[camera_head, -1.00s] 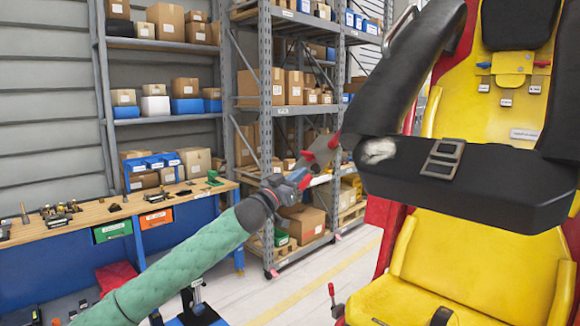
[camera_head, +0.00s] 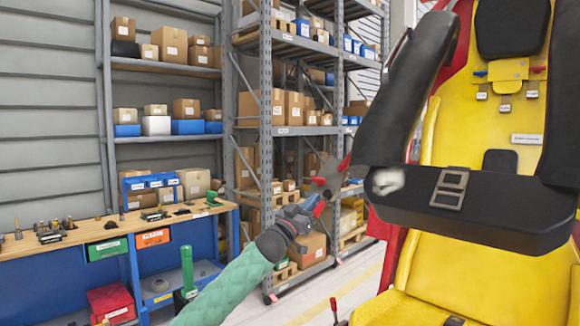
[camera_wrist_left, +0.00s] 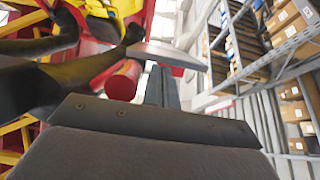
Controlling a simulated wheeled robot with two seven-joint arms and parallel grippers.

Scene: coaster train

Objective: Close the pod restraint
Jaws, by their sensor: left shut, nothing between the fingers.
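The pod restraint (camera_head: 500,218) is a black padded bar with two shoulder arms. It hangs in front of the yellow seat (camera_head: 450,265), its lap bar raised well above the seat cushion. A grey buckle plate (camera_head: 449,188) is on its front, and a pale patch marks its left end. My left gripper (camera_head: 338,176), with red and grey fingers, is shut and empty at the left end of the bar. Whether it touches the bar cannot be told. In the left wrist view a dark shoulder arm (camera_wrist_left: 60,85) shows at left. My right gripper is out of view.
A workbench (camera_head: 90,238) with small parts and drawers stands at left. Shelving (camera_head: 265,100) with boxes stands behind my left arm. Open floor (camera_head: 310,300) lies between the shelving and the seat. A red-handled lever (camera_head: 333,305) stands beside the seat.

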